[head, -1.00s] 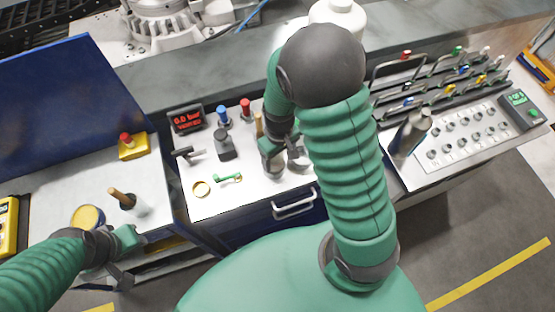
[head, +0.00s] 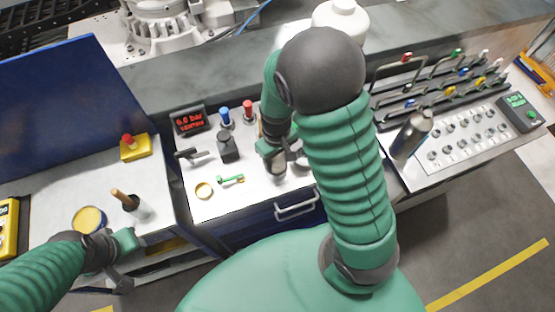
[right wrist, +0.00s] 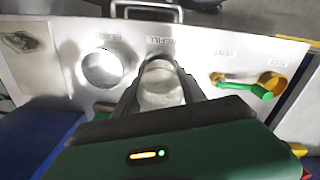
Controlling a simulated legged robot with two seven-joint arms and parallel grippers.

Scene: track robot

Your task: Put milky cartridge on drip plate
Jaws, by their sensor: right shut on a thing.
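My right gripper (head: 276,172) is over the middle panel in the head view, partly hidden by my arm. In the right wrist view, its dark fingers (right wrist: 160,92) are shut on a pale, milky cylinder (right wrist: 161,84), which I take for the milky cartridge. It is upright at the REFILL label; whether it touches the panel is unclear. A round metallic fitting (right wrist: 102,68) lies beside it. I cannot tell which part is the drip plate. My left gripper (head: 120,265) hangs at the front edge of the left bench; its fingers are too unclear to judge.
A green lever (head: 230,179) and a yellow ring (head: 203,190) are left of my right gripper. Behind stand a blue-topped post (head: 224,115), a red-topped post (head: 248,110) and a pressure display (head: 189,121). A metal flask (head: 411,134) stands on the right panel.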

